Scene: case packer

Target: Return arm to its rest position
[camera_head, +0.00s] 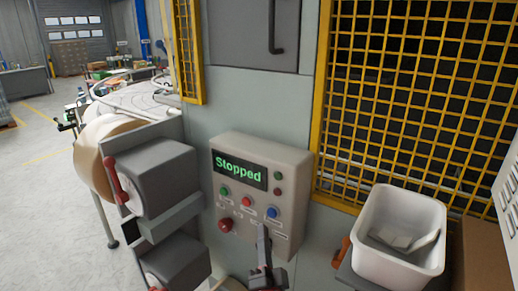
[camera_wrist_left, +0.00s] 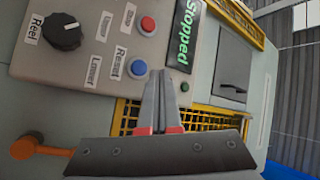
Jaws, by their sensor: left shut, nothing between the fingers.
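My left gripper (camera_head: 263,229) is shut and empty, in front of the lower part of the control box (camera_head: 290,165). In the head view its fingertips show just below the blue button (camera_head: 271,212). In the left wrist view the closed fingers (camera_wrist_left: 163,76) point up the picture beside the blue button (camera_wrist_left: 137,68), labelled Reset; I cannot tell whether they touch the box. The display (camera_head: 240,170) reads "Stopped" in green. The box also carries a red button (camera_head: 246,201), a green button (camera_head: 225,191) and a dark Reel knob (camera_wrist_left: 62,32). My right gripper is not in view.
A white bin (camera_head: 372,258) with light pieces inside stands right of the box, next to an orange handle (camera_head: 341,252). Yellow mesh guarding (camera_head: 322,100) rises behind it. Grey machine units (camera_head: 165,175) with a red handle stand left. Open floor (camera_head: 40,190) lies further left.

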